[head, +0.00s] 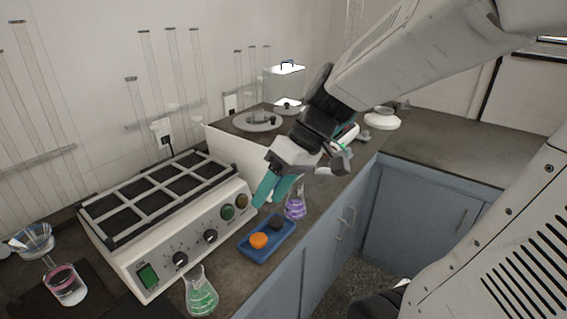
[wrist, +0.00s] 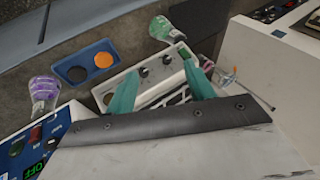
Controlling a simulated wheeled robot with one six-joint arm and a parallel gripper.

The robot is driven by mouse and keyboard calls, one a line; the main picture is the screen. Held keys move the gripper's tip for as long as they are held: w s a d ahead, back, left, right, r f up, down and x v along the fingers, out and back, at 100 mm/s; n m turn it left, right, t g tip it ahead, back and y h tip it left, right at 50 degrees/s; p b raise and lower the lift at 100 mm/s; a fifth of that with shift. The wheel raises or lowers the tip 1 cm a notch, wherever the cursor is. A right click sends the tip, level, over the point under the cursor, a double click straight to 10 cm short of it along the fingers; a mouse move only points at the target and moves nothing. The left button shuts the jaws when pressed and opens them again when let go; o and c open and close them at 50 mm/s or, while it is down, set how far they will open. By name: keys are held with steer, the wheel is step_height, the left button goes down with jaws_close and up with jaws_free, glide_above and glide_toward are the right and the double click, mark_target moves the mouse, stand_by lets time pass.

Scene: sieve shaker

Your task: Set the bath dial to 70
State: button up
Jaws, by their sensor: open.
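My gripper (head: 270,190) is open and empty, its teal fingers above the bench near the blue tray. In the wrist view (wrist: 160,85) the fingers are spread apart in front of the cream shaker panel. The bath appears to be the white box with round lids (head: 232,152) behind my gripper; my gripper hides most of its front in the head view. A blue panel (wrist: 38,145) with a green "OFF" display and small knobs shows at the lower left of the wrist view, probably the bath's. Its dial setting cannot be read.
The shaker (head: 125,272) with a grid top and knobs stands left. The blue tray (head: 248,251) holds an orange and a dark piece. A purple flask (head: 295,208) and a green flask (head: 201,297) stand near the bench edge. A beaker (head: 66,288) is far left.

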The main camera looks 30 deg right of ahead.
steer(key=w+d+f+t, duration=0.5)
steer(key=w+d, duration=0.4)
steer(key=d, duration=0.3)
steer(key=w+d+f+t, duration=0.55)
steer(key=w+d, duration=0.25)
steer(key=d, duration=0.4)
steer(key=x, duration=0.7)
steer(key=shift+w+d, duration=0.2)
steer(key=shift+w, duration=0.05)
steer(key=c, duration=1)
